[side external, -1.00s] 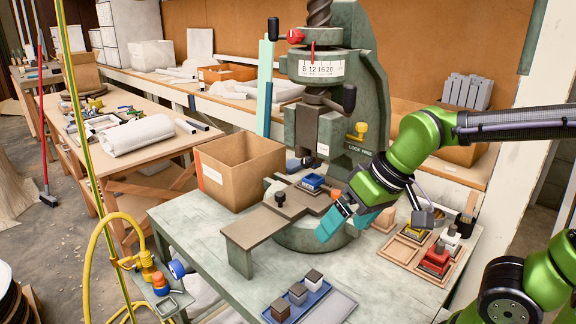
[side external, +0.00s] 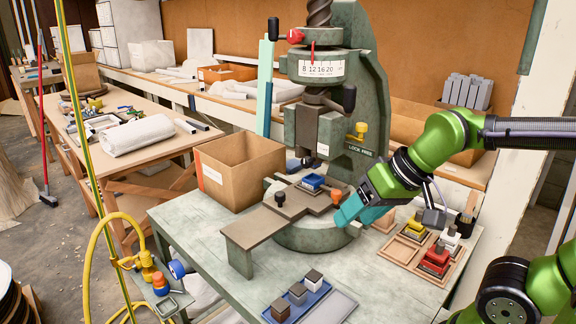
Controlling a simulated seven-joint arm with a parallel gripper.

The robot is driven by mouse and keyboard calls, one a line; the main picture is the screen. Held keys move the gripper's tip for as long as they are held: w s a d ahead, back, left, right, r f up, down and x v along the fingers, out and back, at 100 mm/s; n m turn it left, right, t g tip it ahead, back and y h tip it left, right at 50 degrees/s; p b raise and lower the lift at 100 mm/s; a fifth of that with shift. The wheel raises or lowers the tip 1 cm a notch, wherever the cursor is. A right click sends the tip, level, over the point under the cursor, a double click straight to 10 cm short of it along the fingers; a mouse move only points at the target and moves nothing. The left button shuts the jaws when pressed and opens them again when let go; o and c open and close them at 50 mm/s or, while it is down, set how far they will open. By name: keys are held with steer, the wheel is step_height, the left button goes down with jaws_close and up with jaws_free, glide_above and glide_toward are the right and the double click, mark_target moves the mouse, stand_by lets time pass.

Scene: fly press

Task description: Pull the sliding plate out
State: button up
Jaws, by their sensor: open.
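The sliding plate (side external: 262,222) is a flat brown-grey plate on the green press (side external: 372,110), reaching out to the front left over the table. A dark knob (side external: 280,198) stands on it. A blue block (side external: 313,182) sits on its inner part, below the press ram (side external: 308,128). My gripper (side external: 345,214), with teal fingers, is open and to the right of the plate, beside the round press base. It appears apart from the plate and the knob. Its fingertips overlap each other from this angle.
A cardboard box (side external: 238,170) stands behind the plate on the left. A wooden tray (side external: 408,250) with coloured blocks lies at the right. A blue tray (side external: 300,300) with several dark-topped blocks is at the front. The table is bare left of the blue tray.

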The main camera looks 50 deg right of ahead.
steer(key=shift+g+h, duration=0.6)
steer(key=shift+g, duration=0.3)
steer(key=w, duration=0.3)
steer(key=w+r, duration=0.1)
steer(key=w, duration=0.2)
steer(key=w+r, duration=0.1)
steer(key=w, duration=0.2)
steer(key=shift+w+a, duration=0.25)
steer(key=shift+a, duration=0.1)
steer(key=shift+c, duration=0.4)
step_height(320, 180, up, 4)
steer(key=m+g+h, duration=0.1)
steer(key=m+h, duration=0.3)
steer(key=m, duration=0.1)
glide_above(280, 193)
steer(key=s+a, duration=0.5)
steer(key=x, duration=1.6)
steer(key=shift+d+f, duration=0.1)
steer(key=shift+f, duration=0.05)
steer(key=shift+c, duration=0.3)
jaws_close()
